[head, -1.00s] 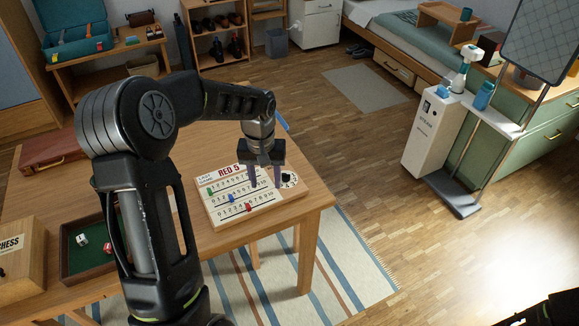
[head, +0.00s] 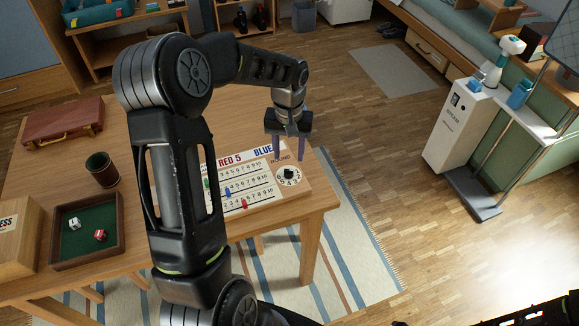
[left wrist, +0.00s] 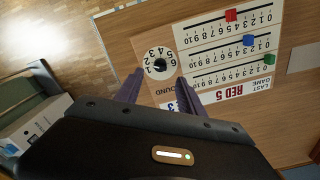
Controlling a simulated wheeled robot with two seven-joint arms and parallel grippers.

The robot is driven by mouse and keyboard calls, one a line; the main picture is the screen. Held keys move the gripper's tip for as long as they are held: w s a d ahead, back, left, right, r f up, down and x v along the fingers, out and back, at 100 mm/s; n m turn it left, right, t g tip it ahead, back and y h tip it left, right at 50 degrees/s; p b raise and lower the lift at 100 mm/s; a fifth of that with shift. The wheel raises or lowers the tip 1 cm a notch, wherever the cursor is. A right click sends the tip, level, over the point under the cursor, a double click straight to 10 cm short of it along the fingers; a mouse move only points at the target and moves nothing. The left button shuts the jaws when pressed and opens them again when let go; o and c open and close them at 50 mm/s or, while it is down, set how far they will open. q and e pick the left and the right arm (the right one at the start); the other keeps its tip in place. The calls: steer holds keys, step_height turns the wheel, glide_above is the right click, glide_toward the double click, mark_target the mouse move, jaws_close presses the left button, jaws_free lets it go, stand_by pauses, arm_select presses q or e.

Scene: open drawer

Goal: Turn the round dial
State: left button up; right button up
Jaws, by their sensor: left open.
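The round dial (head: 289,176) is a white numbered disc with a black knob, at the right end of the wooden scoreboard (head: 262,207) on the table. It also shows in the left wrist view (left wrist: 159,66), with its knob just beyond my fingertips. My left gripper (head: 288,155) is open and points down above the board, a little behind the dial in the head view. In the left wrist view its two purple fingers (left wrist: 157,82) are spread, with nothing between them. My left arm hides the left part of the scoreboard in the head view. My right gripper cannot be made out.
The scoreboard carries red (head: 244,204), blue (head: 228,192) and green pegs on its number rows. A green-lined dice tray (head: 119,228), a dark cup (head: 102,170) and a red-brown case (head: 63,122) stand on the table to the left. The table's right edge is close to the dial.

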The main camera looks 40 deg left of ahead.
mark_target(289, 170)
arm_select(q)
step_height(289, 170, down, 7)
steer(key=shift+f+p, duration=0.1)
steer(key=shift+p, duration=0.4)
jaws_close()
stand_by(0.4)
